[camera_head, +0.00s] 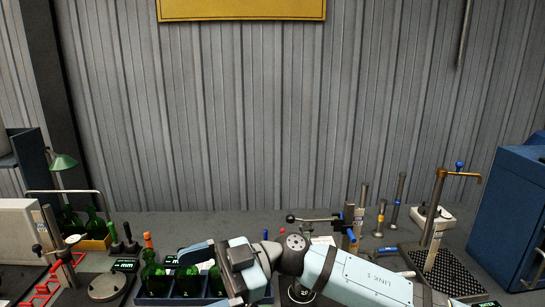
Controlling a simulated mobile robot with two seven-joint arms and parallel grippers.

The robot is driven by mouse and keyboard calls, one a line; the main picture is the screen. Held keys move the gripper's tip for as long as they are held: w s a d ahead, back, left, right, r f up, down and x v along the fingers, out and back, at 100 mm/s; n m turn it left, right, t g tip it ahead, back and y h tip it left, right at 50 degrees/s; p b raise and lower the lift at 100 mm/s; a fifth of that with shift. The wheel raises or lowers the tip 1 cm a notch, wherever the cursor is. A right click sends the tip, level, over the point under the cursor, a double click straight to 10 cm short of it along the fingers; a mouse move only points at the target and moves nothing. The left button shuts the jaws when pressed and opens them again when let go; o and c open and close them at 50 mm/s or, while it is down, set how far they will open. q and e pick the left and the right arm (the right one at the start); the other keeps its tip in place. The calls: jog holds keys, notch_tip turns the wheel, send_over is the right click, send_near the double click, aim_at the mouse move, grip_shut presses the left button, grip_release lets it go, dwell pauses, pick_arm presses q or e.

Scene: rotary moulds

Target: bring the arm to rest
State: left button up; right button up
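My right arm (362,278) comes in from the lower right and reaches left across the front of the bench. Its light-blue wrist (240,268) is above and in front of a blue crate (160,301) with several green bottles (152,274). The wrist hides part of the crate. My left arm and gripper are not in view.
A yellow crate (97,245) with green bottles stands at the left. A metal post with a tap (436,205) rises over a dark grid at the right, beside a blue cabinet (511,215). Upright tools (397,202) stand behind my arm. The corrugated wall closes the back.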

jog(key=w+d+f+m+t+h+p, duration=0.1)
jog(key=w+d+f+m+t, duration=0.1)
jog(key=d+f+m+t, duration=0.7)
jog(key=w+d+f+m+t+h+p, duration=0.15)
jog(key=d+f+m+t, duration=0.3)
jog(key=m+t, duration=0.9)
jog(key=s+d+f+g+h+p, duration=0.1)
jog(key=s+d+f+h, duration=0.4)
jog(key=s+d+f, duration=0.3)
jog(key=s+d+f+g+h+p, duration=0.1)
jog(key=s+d+f+g+h, duration=0.1)
jog(key=s+d+f+h, duration=0.3)
jog(key=s+d+f+m, duration=0.1)
jog(key=s+d+f, duration=0.3)
jog(key=f, duration=0.6)
jog(key=shift+s+d+f, duration=0.15)
jog(key=shift+h, duration=0.25)
